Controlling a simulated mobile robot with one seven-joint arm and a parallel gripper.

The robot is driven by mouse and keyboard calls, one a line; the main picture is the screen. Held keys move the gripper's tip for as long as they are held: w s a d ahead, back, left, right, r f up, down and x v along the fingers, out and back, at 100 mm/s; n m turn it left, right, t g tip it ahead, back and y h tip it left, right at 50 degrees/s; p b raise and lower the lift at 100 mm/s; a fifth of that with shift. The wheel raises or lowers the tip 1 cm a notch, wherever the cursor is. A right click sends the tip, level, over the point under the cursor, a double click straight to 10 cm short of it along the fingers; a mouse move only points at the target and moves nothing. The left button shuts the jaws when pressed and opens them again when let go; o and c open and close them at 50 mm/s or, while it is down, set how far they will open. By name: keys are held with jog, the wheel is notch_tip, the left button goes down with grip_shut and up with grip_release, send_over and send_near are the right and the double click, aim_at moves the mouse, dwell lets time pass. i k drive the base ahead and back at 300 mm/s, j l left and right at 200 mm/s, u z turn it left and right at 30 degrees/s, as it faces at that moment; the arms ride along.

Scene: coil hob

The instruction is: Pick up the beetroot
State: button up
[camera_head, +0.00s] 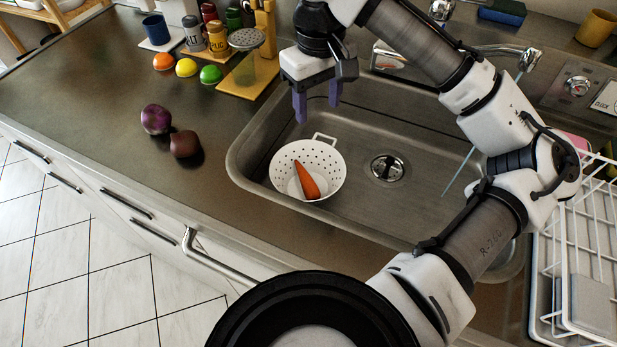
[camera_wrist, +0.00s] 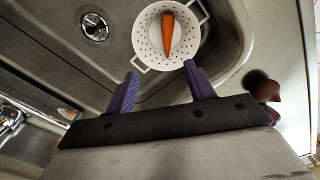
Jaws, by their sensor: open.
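The beetroot (camera_head: 185,143), a dark brownish-red round root, lies on the steel counter left of the sink. A purple and white turnip-like root (camera_head: 156,118) lies just behind and left of it. My gripper (camera_head: 318,110) is open and empty above the sink, to the right of and higher than the beetroot. Its two purple fingers (camera_wrist: 161,72) point toward the colander in the wrist view.
A white colander (camera_head: 328,160) holding a carrot (camera_head: 307,181) stands in the sink (camera_head: 420,205). Coloured round pieces, shakers and a board with a grater (camera_head: 246,40) stand at the back left. A white dish rack (camera_head: 545,290) is at right.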

aim_at(184, 144)
jog(key=k, duration=1)
